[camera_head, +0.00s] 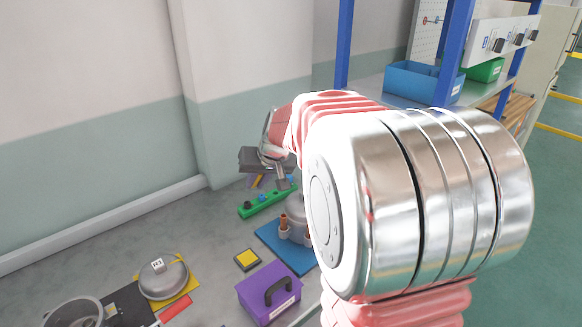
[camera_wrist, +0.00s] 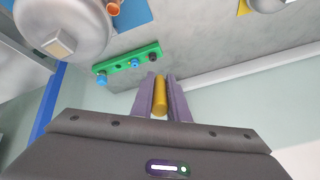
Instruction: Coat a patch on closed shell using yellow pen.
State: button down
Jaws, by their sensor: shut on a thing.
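My gripper (camera_wrist: 161,80) has two purple fingers shut on the yellow pen (camera_wrist: 160,96), which lies between them in the wrist view. In the head view the pen (camera_head: 257,181) is small beside the dark gripper body. A silver rounded shell with copper-coloured stubs (camera_head: 296,209) stands on a blue mat, partly hidden by my arm. It also shows large at the upper left of the wrist view (camera_wrist: 75,18), with a pale patch (camera_wrist: 59,46) on its side. The pen is apart from it. A second silver domed part (camera_head: 163,280) with a white label sits on a yellow mat.
A green rack (camera_head: 272,202) with blue and dark pieces lies close to my gripper, near the blue mat (camera_head: 268,236). A purple box with a dark handle (camera_head: 268,294), a small yellow-and-black block (camera_head: 247,259) and an open metal cylinder (camera_head: 75,311) stand in front. The wall is behind.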

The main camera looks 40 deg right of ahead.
jog(key=w+a+f+n+y, duration=0.1)
jog(key=a+f+n, duration=0.1)
jog(key=a, duration=0.4)
jog(key=w+a+f+n+y, duration=0.1)
jog(key=w+a+f, duration=0.1)
jog(key=a+f, duration=0.2)
jog(key=w+a+f+n+y, duration=0.1)
jog(key=w+a+f+n, duration=0.1)
jog(key=a, duration=0.6)
jog(key=shift+a+f+n+g, duration=0.2)
jog(key=shift+f+n+g, duration=0.1)
jog(key=shift+f, duration=0.15)
jog(key=shift+w, duration=0.1)
